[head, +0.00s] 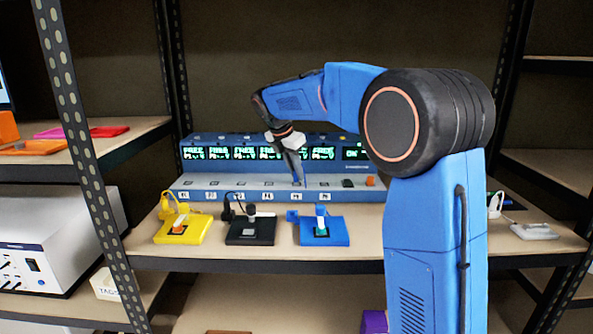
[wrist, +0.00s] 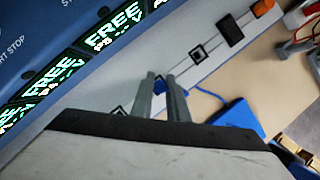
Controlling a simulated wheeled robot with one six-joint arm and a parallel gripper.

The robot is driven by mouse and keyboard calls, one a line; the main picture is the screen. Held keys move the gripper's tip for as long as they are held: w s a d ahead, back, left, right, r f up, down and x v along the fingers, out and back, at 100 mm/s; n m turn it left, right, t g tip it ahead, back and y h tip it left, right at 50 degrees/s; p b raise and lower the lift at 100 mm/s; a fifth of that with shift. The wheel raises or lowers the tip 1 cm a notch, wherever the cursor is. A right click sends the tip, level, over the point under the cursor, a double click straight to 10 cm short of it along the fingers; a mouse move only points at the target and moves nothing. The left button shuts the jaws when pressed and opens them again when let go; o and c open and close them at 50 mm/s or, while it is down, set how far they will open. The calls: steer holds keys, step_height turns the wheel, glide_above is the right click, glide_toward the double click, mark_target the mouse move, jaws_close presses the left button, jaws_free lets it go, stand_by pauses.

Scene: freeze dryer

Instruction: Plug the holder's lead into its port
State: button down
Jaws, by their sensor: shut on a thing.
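The blue holder (head: 338,238) sits on the shelf in front of the instrument, and it also shows in the wrist view (wrist: 232,116). My gripper (head: 298,181) is over the ledge of the instrument, pointing down. In the wrist view its two fingers (wrist: 162,82) are closed around a small blue plug (wrist: 161,88). Much of the plug is hidden by the fingers. The port ledge (head: 250,182) runs along the front, with several square labels. I cannot tell whether the plug is in a port or just above one.
A yellow holder (head: 193,232) and a black holder (head: 265,236) stand left of the blue one. A white holder (head: 535,232) lies at the far right. The instrument's display (head: 258,153) reads FREE in several fields. Metal shelf posts (head: 85,140) flank the workspace.

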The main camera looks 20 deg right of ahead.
steer(key=shift+f, duration=0.55)
steer(key=c, duration=1.6)
jaws_free()
steer(key=shift+c, duration=0.2)
steer(key=shift+r, duration=0.1)
